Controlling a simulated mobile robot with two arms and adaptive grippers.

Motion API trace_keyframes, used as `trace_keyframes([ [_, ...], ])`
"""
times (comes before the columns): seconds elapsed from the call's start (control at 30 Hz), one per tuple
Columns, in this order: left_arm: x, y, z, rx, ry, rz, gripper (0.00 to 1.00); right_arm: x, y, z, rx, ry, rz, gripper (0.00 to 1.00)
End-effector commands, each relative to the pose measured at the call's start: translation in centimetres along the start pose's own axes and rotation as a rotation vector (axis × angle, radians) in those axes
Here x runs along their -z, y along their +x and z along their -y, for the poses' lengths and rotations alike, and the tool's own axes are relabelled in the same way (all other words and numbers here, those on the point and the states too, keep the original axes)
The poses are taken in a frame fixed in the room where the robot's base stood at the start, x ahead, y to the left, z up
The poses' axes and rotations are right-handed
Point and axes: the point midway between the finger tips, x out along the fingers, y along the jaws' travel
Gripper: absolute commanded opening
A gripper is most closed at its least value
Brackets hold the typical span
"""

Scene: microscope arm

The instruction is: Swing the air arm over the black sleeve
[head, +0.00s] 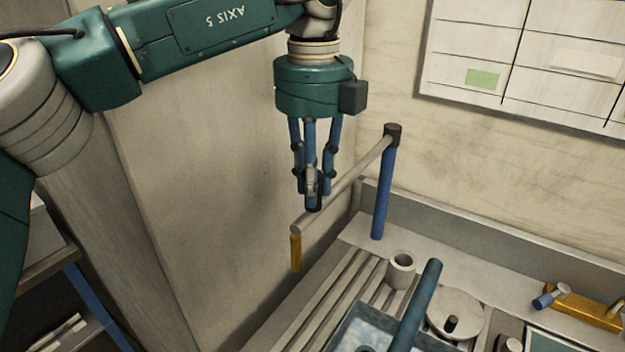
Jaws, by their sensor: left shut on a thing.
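The air arm (350,181) is a pale grey bar. It runs from a dark cap (393,130) on top of a blue post (384,195) toward the front left, and a yellow nozzle (296,252) hangs from its free end. My left gripper (314,203) points down and is shut on the bar near that end. Its fingers hide a little of the bar. A short black peg (451,323) stands on a pale round disc (468,309) at the lower right. I cannot tell for sure which black part is the sleeve. My right gripper is not in view.
A thick blue tube (417,300) slants up in front of the disc, over a blue-lined basin (362,330). A pale cup (401,269) stands on the ribbed drainer by the post. A yellow block (583,306) lies at the right. A wall panel stands close left of the nozzle.

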Motion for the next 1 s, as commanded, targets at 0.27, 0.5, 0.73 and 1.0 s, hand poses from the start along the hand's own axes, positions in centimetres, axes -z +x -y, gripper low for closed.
trace_keyframes([
  [0.27,4.9,0.0,4.1,0.001,-0.167,0.004,0.00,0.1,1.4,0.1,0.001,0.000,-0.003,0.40],
  [0.5,8.4,-0.3,8.0,0.002,-0.324,0.001,0.00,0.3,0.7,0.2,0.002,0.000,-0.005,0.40],
  [0.73,8.9,-0.2,8.7,0.004,-0.359,0.001,0.00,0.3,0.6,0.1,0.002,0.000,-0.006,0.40],
  [1.0,8.8,-0.2,8.6,0.004,-0.358,0.001,0.39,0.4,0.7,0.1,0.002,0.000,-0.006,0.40],
])
